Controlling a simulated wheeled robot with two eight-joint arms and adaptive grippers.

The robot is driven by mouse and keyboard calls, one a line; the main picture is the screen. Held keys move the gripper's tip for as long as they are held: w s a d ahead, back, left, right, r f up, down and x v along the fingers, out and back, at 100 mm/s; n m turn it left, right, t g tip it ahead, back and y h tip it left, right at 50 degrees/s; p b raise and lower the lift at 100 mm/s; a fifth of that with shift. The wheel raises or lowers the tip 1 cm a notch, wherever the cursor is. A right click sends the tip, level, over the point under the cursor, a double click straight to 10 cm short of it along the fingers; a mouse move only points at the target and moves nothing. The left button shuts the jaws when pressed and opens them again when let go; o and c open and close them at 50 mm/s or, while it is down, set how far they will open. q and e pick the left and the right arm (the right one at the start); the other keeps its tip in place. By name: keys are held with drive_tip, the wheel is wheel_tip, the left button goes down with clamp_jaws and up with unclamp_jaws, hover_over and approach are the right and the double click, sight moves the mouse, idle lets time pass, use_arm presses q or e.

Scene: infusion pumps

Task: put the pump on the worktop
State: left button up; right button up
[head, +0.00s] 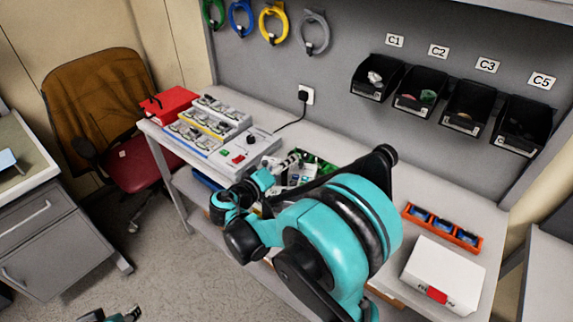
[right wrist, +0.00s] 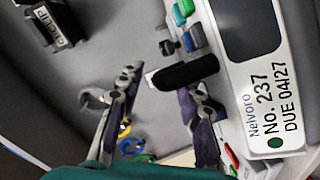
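The pump (right wrist: 270,95) is a pale case at the right of the right wrist view. It carries a label reading Nelvoro No. 237, a dark screen and coloured buttons. A black rounded part (right wrist: 185,70) lies by the fingertips. In the head view the pump (head: 296,174) is mostly hidden behind my right arm, above the worktop (head: 415,185); contact with it cannot be told. My right gripper (right wrist: 165,82) has its fingers spread, with a visible gap at the left finger; it shows small in the head view (head: 283,164). My left gripper (head: 128,314) shows only partly at the bottom edge.
A grey device (head: 245,150) with red and green buttons stands on the worktop beside trays of small parts (head: 210,120) and a red case (head: 166,103). An orange rack (head: 442,227) and white box (head: 443,273) stand right. Black bins (head: 420,92) hang behind.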

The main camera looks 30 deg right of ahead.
drive_tip(key=p+v, duration=0.3)
drive_tip(key=v, duration=0.7)
drive_tip(key=s+f+n+g+y, duration=0.1)
drive_tip(key=s+f+n+y, duration=0.15)
drive_tip(key=s+y, duration=0.55)
drive_tip(key=s+a+m+t+y, duration=0.1)
drive_tip(key=s+a+y, duration=0.4)
drive_tip(key=s+y, duration=0.1)
drive_tip(key=shift+s+a+f+t, duration=0.3)
drive_tip(key=shift+s+a+f, duration=0.1)
drive_tip(key=shift+s+f, duration=0.05)
